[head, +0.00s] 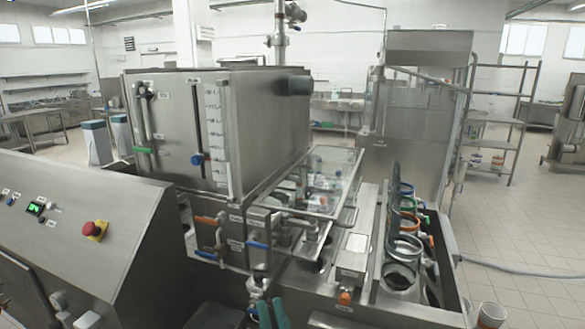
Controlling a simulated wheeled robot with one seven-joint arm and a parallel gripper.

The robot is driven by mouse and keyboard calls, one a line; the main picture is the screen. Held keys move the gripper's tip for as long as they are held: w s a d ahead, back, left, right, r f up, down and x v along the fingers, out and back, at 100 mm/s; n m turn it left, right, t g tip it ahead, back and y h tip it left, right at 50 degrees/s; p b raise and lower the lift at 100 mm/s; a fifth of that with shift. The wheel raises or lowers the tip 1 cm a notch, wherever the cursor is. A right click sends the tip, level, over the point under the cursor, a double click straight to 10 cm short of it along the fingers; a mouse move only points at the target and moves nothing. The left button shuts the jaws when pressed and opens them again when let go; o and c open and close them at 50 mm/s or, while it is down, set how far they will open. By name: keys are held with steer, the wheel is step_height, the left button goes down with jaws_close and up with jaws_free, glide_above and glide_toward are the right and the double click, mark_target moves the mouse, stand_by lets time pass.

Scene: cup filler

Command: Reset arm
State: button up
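I see no part of my arm or my gripper that I can make out in the head view. The cup filler machine stands in front of me, with a large steel tank (262,130) and a vertical sight gauge (217,135) on its front. Valves with orange (205,220), blue (205,255) and green (144,150) handles sit on it. Two teal pieces (272,313) stand at the bottom edge, cut off by the frame; I cannot tell what they are.
A sloped control panel (75,215) with a red emergency button (94,229) stands at the left. A row of round cup holders (402,248) runs along the machine's right. A cup (490,315) stands at the bottom right. The tiled floor (520,225) at the right is mostly clear, with a hose (515,268) across it.

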steer(key=s+d+f+m+g+h, duration=0.1)
steer(key=s+f+m+g+h, duration=0.1)
steer(key=s+f+m+h, duration=0.55)
steer(key=s+d+f+m+g+h, duration=0.1)
steer(key=s+f+m+g+h, duration=0.2)
steer(key=s+f, duration=0.85)
steer(key=s+d+m+g, duration=0.2)
steer(key=s+m+g, duration=0.2)
steer(key=s, duration=1.8)
steer(key=shift+s+d+f+g, duration=0.25)
steer(key=shift+d+g, duration=0.15)
steer(key=shift+g, duration=0.1)
steer(key=shift+m, duration=0.25)
